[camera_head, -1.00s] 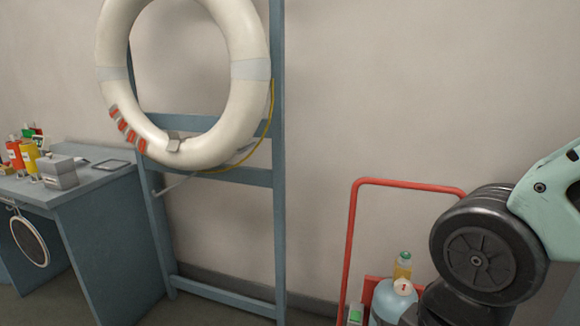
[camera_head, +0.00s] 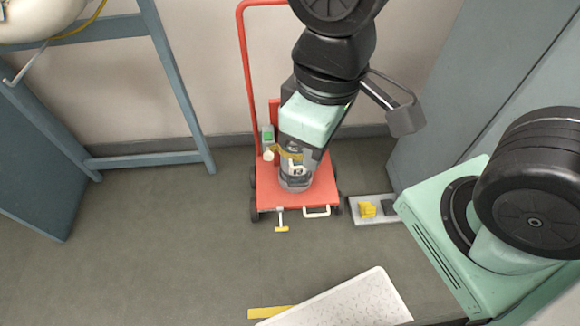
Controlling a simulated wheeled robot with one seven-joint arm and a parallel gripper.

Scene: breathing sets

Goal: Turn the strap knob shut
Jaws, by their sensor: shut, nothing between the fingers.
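The red cart (camera_head: 262,195) stands on the floor at the upper middle. My arm reaches down over it, and my gripper (camera_head: 297,172) is at its lower end, shut and empty. The arm hides most of the cylinder and its upper fittings. A dull yellow band (camera_head: 287,150) shows beside the arm, possibly the strap. A small pale round knob (camera_head: 268,155) shows just left of it; I cannot tell for sure that it is the strap knob or whether it is tight. I cannot tell whether my gripper touches anything.
A yellow T-handle (camera_head: 281,228) and a white handle (camera_head: 317,212) are at the cart's front. A yellow item (camera_head: 367,210) sits on a pale plate to the right. A white speckled board (camera_head: 345,303) is at the bottom. Blue-grey frame (camera_head: 185,110) stands left; floor between is clear.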

